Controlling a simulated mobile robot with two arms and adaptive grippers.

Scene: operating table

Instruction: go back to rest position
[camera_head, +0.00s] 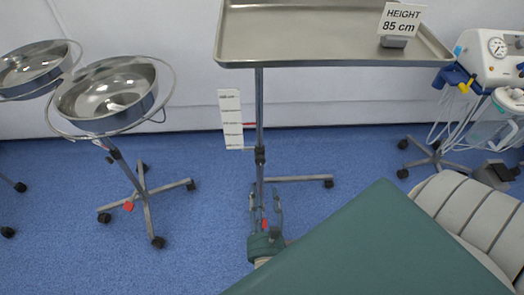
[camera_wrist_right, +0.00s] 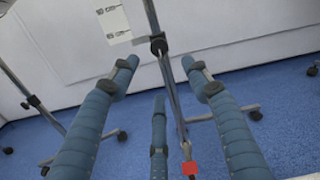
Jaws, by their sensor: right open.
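My right gripper (camera_head: 265,198) shows small at the lower middle of the head view, in front of the stand's pole. Its fingers point away from me and are spread apart. In the right wrist view my right gripper (camera_wrist_right: 159,75) shows three blue fingers, open, with nothing between them. The pole (camera_wrist_right: 168,75) of the stand shows behind the fingers; I cannot tell how far off it is. My left gripper is in neither view.
A steel tray (camera_head: 310,45) on a pole stand carries a sign, "HEIGHT 85 cm" (camera_head: 400,18). Steel bowls on wheeled stands (camera_head: 110,95) are at left. A medical device (camera_head: 490,55) is at right. A green surface (camera_head: 380,250) fills the lower front. Blue floor (camera_head: 215,225) shows between stands.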

